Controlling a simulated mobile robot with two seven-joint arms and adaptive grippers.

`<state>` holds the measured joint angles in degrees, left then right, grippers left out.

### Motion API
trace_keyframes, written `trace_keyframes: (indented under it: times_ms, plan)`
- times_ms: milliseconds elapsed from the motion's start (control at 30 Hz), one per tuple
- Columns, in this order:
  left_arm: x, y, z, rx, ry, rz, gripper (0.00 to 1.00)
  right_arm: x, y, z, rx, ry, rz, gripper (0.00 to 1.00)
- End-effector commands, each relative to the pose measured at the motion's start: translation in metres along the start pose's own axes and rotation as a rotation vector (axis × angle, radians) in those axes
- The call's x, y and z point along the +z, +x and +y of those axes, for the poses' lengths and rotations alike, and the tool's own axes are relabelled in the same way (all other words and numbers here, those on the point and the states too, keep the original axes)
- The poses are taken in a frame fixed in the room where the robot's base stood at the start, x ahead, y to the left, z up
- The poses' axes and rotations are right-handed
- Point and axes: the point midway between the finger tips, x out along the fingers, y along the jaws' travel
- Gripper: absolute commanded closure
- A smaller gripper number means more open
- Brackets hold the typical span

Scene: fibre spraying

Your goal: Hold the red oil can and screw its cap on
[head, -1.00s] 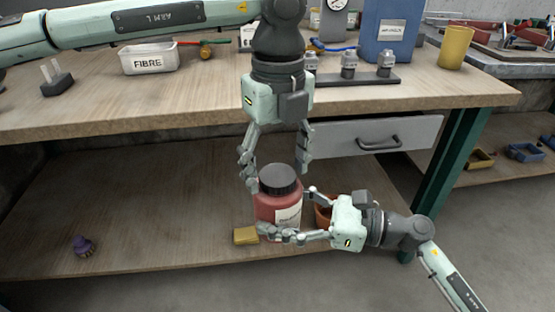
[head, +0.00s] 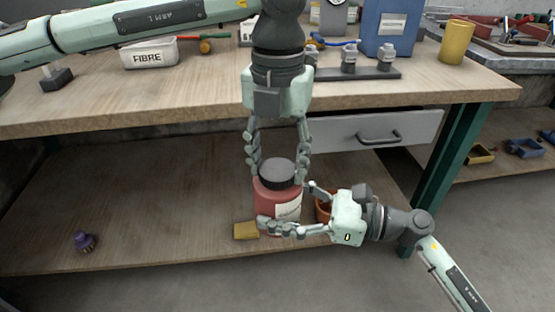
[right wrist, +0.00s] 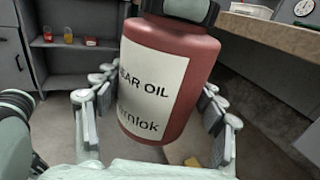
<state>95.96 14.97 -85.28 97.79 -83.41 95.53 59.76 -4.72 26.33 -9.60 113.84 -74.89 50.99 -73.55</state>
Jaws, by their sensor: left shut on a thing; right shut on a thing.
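The red oil can (head: 268,204), with a white label, stands upright at the front of the lower shelf, right of middle. In the right wrist view the can (right wrist: 195,75) fills the middle, its label partly reading "EAR OIL". The dark cap (head: 277,172) sits on top of the can; I cannot tell how tightly it is seated. My left gripper (head: 277,168) points down from above, shut on the cap with a finger on either side. My right gripper (head: 290,213) reaches in from the right, shut on the can's body.
A yellow block (head: 246,231) lies just left of the can. An orange-brown pot (head: 323,211) stands close behind my right gripper. A purple object (head: 83,241) lies far left on the shelf. The workbench edge (head: 150,121) and the drawer (head: 420,128) are above and behind.

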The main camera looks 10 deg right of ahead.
Motion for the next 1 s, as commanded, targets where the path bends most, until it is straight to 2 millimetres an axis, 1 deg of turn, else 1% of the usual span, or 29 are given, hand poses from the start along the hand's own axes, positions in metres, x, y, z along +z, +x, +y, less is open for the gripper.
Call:
trace_keyframes:
  times_ms: [33,100,600,733,867,900,1000]
  plan:
    - [-0.0002,0.0001,-0.0001,0.000,0.124,0.001,0.84,0.0014,0.0000,-0.0003,0.000,-0.001,-0.002,1.00]
    - [-0.0002,0.0005,0.0001,0.000,0.308,0.001,0.84,0.0014,0.0000,-0.0003,0.000,-0.001,-0.002,1.00]
    - [0.0002,0.0008,0.0002,0.002,1.603,0.000,0.84,0.0014,0.0000,-0.0002,0.000,-0.001,-0.002,1.00]
    - [0.0000,0.0011,0.0004,0.001,1.846,0.002,0.84,0.0014,0.0000,-0.0002,0.000,-0.001,-0.002,1.00]
    - [0.0001,0.0010,0.0005,0.002,1.844,0.002,0.84,0.0014,0.0000,-0.0002,0.000,-0.001,-0.002,1.00]
    - [0.0001,0.0010,0.0005,0.002,1.844,0.002,0.48,0.0014,0.0000,-0.0001,0.000,-0.001,-0.002,1.00]
    - [0.0001,0.0010,0.0005,0.002,1.843,0.001,0.36,0.0014,-0.0001,-0.0001,0.000,-0.001,-0.002,1.00]
